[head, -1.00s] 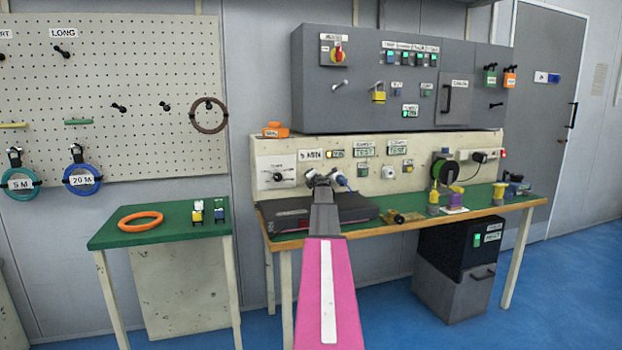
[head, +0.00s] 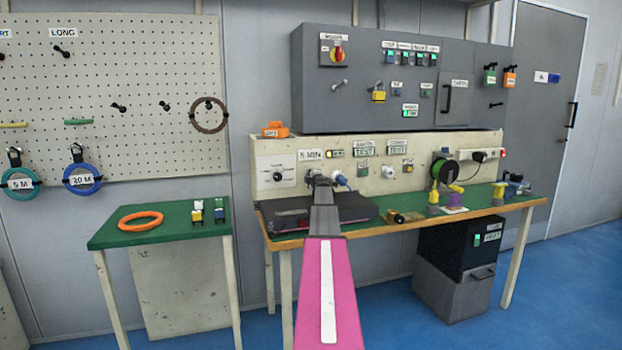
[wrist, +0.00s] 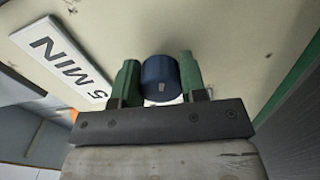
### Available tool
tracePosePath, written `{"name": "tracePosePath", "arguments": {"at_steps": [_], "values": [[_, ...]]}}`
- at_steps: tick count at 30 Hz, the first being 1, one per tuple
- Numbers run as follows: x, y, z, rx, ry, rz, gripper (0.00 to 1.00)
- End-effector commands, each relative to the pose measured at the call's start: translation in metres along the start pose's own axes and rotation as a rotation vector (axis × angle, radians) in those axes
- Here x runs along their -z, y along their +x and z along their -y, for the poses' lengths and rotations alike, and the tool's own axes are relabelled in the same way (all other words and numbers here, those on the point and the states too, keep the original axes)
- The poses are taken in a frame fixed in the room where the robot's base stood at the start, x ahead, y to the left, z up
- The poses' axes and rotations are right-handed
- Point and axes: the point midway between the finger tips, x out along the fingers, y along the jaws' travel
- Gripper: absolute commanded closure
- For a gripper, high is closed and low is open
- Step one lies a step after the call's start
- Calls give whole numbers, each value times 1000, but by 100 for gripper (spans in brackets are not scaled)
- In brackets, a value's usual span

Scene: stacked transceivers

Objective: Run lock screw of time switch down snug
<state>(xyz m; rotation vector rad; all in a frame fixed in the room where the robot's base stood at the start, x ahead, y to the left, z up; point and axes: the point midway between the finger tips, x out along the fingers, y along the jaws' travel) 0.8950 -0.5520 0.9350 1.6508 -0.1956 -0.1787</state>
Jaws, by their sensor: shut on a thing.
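The time switch (head: 278,176) is a white plate with a black dial on the cream back panel, left of my gripper. A "5 MIN" label (head: 311,155) is just above my gripper, and it also shows in the wrist view (wrist: 60,62). My gripper (head: 319,178) is at the panel. In the wrist view its two green fingers (wrist: 160,85) are shut on a blue round knob (wrist: 160,76), which seems to be the lock screw. The knob has a small pale mark on its face. My gripper hides it in the head view.
A dark flat case (head: 345,207) lies on the green bench below my gripper. A blue plug-like part (head: 340,179) is close right of the gripper. Grey cabinets (head: 395,78) overhang the panel. A side table (head: 160,235) at left holds an orange ring.

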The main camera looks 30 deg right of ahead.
Motion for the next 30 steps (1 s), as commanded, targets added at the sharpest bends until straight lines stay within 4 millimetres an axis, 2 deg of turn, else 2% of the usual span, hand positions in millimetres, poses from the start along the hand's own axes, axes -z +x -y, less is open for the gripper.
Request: {"name": "tracePosePath", "arguments": {"at_steps": [12, 29, 30], "values": [[0, -1, 2, 1, 202, 0, 85], [0, -2, 2, 1, 234, 1, 85], [0, -2, 2, 1, 234, 1, 58]]}}
